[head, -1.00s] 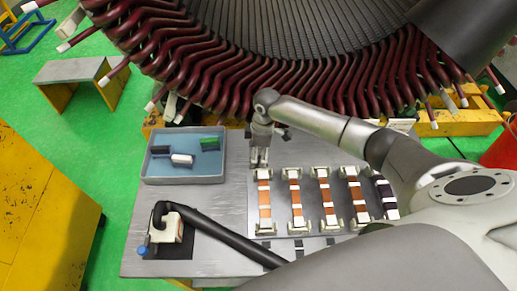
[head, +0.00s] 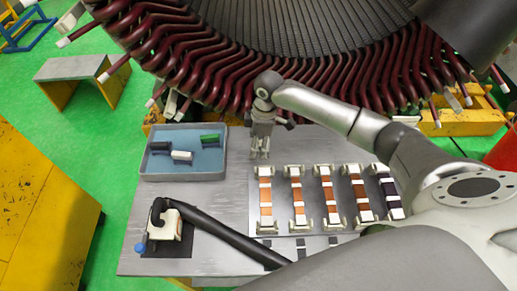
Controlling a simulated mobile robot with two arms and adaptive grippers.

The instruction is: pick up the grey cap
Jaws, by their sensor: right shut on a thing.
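My right gripper (head: 260,152) points down over the grey table, just behind the leftmost orange bar (head: 265,196). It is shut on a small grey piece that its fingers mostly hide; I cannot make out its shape. A light grey-white block (head: 182,157) lies in the blue tray (head: 183,176), left of the gripper and apart from it. A green block (head: 210,140) and a dark block (head: 160,148) lie in the same tray. Which piece is the grey cap is too small to tell. My left gripper is not in view.
Several bars stand in a row of pale holders (head: 298,226) on a plate. A device with a black hose (head: 225,237) sits at the table's front left. The big stator with dark red coil ends (head: 225,85) hangs over the back edge. The table between tray and holders is clear.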

